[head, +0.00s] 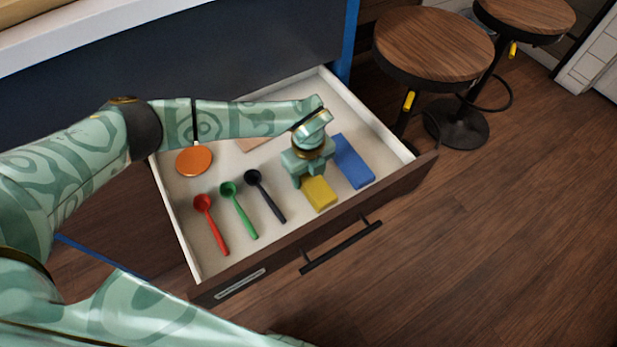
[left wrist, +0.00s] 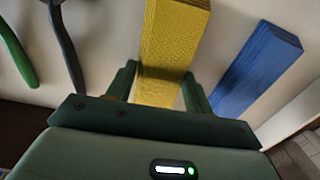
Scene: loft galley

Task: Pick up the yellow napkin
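The yellow napkin (head: 320,194) is a folded block lying in the open drawer, near its front wall. My left gripper (head: 308,178) is right over its far end in the head view and hides that part. In the left wrist view the yellow napkin (left wrist: 172,40) runs up from between the two fingers of my left gripper (left wrist: 162,75). One finger is on each side of it, close to its edges. The fingers look apart; I cannot tell whether they touch the cloth. My right gripper is not in view.
A blue folded napkin (head: 352,161) lies just right of the yellow one. Dark (head: 265,195), green (head: 239,209) and red (head: 212,224) spoons and an orange disc (head: 194,160) lie to the left. The drawer's front wall (head: 385,191) is close by. Stools (head: 433,45) stand to the right.

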